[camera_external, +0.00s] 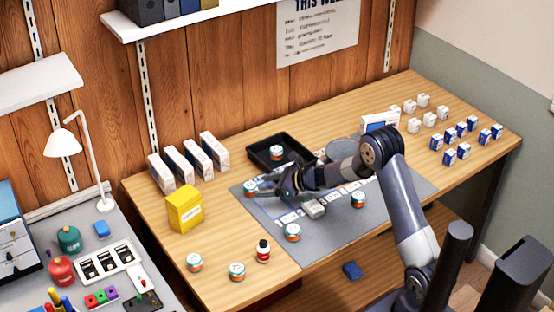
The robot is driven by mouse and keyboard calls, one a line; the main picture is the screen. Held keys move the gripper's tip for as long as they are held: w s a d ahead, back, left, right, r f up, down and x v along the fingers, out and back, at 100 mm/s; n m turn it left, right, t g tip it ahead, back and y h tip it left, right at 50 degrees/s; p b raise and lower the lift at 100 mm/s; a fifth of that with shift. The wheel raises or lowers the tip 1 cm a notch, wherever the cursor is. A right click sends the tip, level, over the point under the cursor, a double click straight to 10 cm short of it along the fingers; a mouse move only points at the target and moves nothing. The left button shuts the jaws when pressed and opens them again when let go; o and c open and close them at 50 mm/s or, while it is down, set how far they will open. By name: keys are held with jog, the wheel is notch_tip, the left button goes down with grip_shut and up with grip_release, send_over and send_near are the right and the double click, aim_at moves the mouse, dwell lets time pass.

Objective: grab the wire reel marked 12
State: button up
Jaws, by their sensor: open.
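Several small reel-like cylinders with white, green and orange bands are in view; any numbers on them are too small to read, so I cannot tell which is marked 12. One reel (250,187) is at the mat's left edge, just beyond my gripper (264,187). My gripper is open over the grey mat (330,231), with its fingers pointing left toward that reel; contact cannot be told. Other reels are in the black tray (258,144), at the mat's front (292,232), on its right part (358,200), and on the bare wood at front left (194,262).
A yellow box (185,208) and several white boxes (214,151) stand at the left. Small white and blue boxes (436,143) fill the right end. Bare wood (215,240) is free at front left.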

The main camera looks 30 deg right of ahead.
aim_at(255, 186)
jog(key=shift+r+p+x, duration=0.2)
jog(key=shift+p+x, duration=0.55)
jog(key=shift+x, duration=2.55)
jog(key=shift+w, duration=0.1)
jog(key=c, duration=1.1)
